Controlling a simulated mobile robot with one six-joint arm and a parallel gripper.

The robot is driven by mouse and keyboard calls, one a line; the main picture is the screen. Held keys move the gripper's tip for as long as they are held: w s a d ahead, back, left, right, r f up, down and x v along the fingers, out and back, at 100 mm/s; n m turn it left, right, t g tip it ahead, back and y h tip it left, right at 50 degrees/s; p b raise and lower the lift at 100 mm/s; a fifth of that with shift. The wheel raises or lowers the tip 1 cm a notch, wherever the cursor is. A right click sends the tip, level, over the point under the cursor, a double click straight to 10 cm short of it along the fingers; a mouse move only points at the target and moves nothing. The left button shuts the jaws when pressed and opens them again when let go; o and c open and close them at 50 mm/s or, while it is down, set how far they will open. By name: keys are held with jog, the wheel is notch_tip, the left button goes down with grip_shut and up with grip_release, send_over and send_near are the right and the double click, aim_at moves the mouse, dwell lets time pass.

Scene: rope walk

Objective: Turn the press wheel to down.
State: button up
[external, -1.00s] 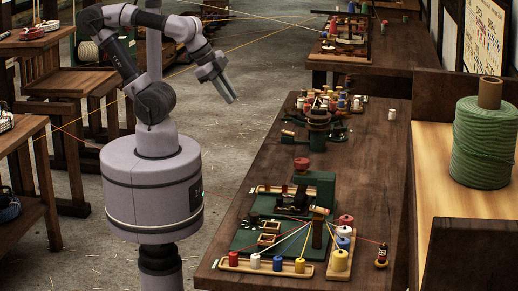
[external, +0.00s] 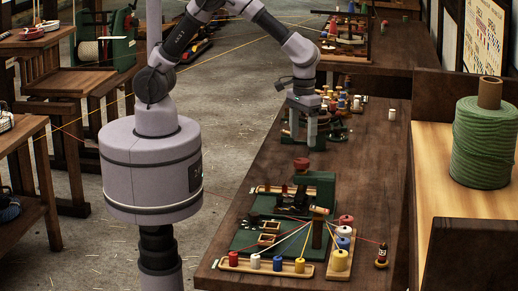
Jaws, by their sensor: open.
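My gripper (external: 303,136) points straight down at the middle of the long workbench. Its two fingers are apart, and I see nothing held between them. It is over or around a dark green fitting (external: 327,131) that is mostly hidden behind the fingers. Nearer the camera stands a green press-like frame (external: 320,186) with a dark red round knob (external: 302,163) on top, just below my fingertips in the picture. I cannot tell which of these two carries the press wheel, nor its setting. Whether my fingers touch anything is also unclear.
A green board (external: 245,240) with yarn strands and colored spools (external: 340,260) fills the bench's near end. Several small spools (external: 355,103) stand behind my gripper. A big green rope reel (external: 487,140) is on a raised shelf at right. The bench's right strip is fairly clear.

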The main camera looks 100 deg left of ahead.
aim_at(302, 161)
notch_tip(302, 161, down, 8)
jog(key=shift+r+b, duration=0.25)
jog(key=shift+b, duration=0.65)
jog(key=shift+c, duration=0.2)
jog(key=c, duration=1.4)
jog(key=shift+o, duration=0.2)
